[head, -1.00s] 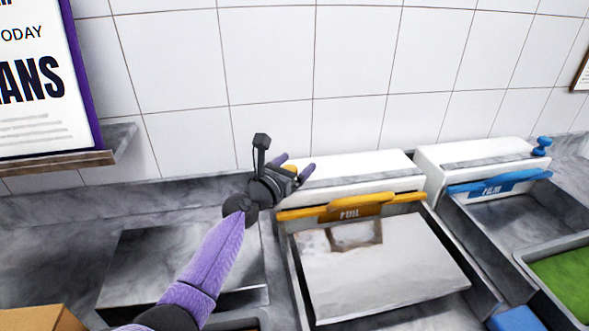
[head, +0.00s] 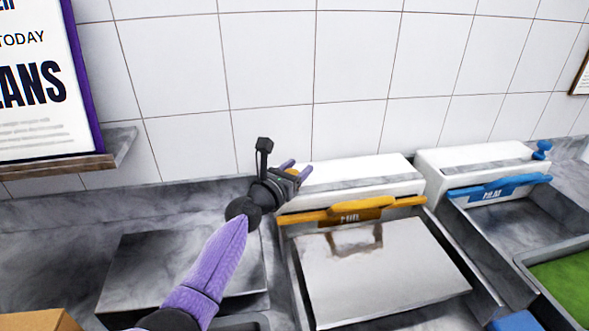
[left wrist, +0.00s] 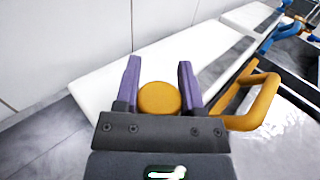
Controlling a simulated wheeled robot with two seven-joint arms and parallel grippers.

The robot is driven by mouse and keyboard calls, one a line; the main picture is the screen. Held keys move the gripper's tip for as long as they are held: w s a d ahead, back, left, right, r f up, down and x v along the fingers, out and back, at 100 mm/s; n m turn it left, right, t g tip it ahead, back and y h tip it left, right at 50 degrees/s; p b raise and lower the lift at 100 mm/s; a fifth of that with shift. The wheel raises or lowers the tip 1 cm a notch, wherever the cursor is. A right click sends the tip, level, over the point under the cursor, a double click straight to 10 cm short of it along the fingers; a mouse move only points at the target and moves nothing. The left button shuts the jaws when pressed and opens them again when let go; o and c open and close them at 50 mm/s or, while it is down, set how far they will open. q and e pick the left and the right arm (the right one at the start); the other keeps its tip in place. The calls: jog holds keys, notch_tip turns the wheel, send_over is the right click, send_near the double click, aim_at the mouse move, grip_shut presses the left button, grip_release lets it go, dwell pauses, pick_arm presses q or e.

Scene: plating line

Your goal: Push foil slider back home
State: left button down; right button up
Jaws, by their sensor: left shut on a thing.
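The foil slider shows as a round orange knob (left wrist: 159,97) in the left wrist view, at the left end of the foil dispenser (head: 375,168). My left gripper (head: 298,169) is shut on this knob, with one purple finger on each side of it. In the head view the fingers mostly hide the knob. The orange foil bar (head: 400,202) with its handle and label runs along the dispenser's front. A shiny foil sheet (head: 385,275) lies in front of it. My right gripper is not in view.
A film dispenser (head: 470,158) with a blue bar and a blue knob (head: 542,149) at its right end stands to the right. A tray with green content (head: 565,280) is at the lower right. A tiled wall (head: 270,60) closes the back, with a shelf (head: 60,169) at left.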

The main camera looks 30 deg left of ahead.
pick_arm(q)
jog(key=w+d, duration=0.2)
jog(key=w+d+b, duration=0.1)
jog(key=d, duration=0.2)
jog(key=w+d, duration=0.2)
jog(key=shift+w+d, duration=0.2)
jog(key=shift+w, duration=0.1)
jog(key=shift+c, duration=1)
grip_release()
